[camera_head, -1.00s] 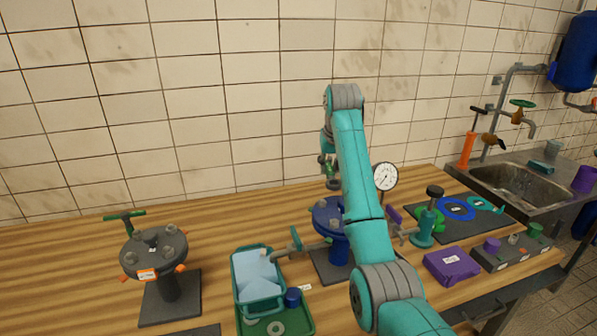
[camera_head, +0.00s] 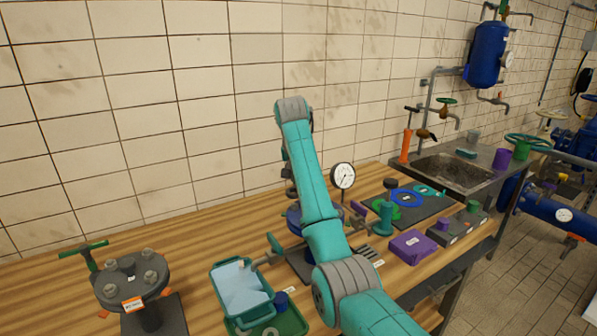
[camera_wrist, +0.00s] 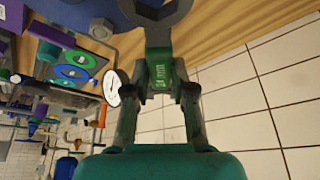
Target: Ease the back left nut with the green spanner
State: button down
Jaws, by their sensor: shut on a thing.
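A green spanner (camera_wrist: 161,80) is held between the fingers of my gripper (camera_wrist: 158,100) in the wrist view, with its grey head (camera_wrist: 156,12) at the top edge. A blue flange (camera_head: 293,216) stands on a dark base on the bench, mostly hidden behind my arm. In the wrist view a blue surface (camera_wrist: 75,12) lies left of the spanner head. I cannot see whether the spanner touches a nut. The back left nut of the blue flange is hidden. A grey flange (camera_head: 130,282) with several nuts stands far left.
A pressure gauge (camera_head: 343,176) stands just right of my arm. A light blue bin (camera_head: 217,276) and a green tray (camera_head: 292,322) lie in front. A purple box (camera_head: 412,245) and a dark mat (camera_head: 437,205) are on the right.

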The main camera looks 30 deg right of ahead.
jog(key=shift+f, duration=1.15)
jog(key=shift+d+f, duration=0.1)
jog(key=shift+f, duration=0.95)
jog(key=a+n+y, duration=0.6)
jog(key=a+n, duration=0.3)
jog(key=n, duration=0.7)
jog(key=shift+w, duration=0.15)
jog(key=shift+f, duration=0.1)
jog(key=shift+r, duration=0.55)
jog(key=shift+r, duration=1.55)
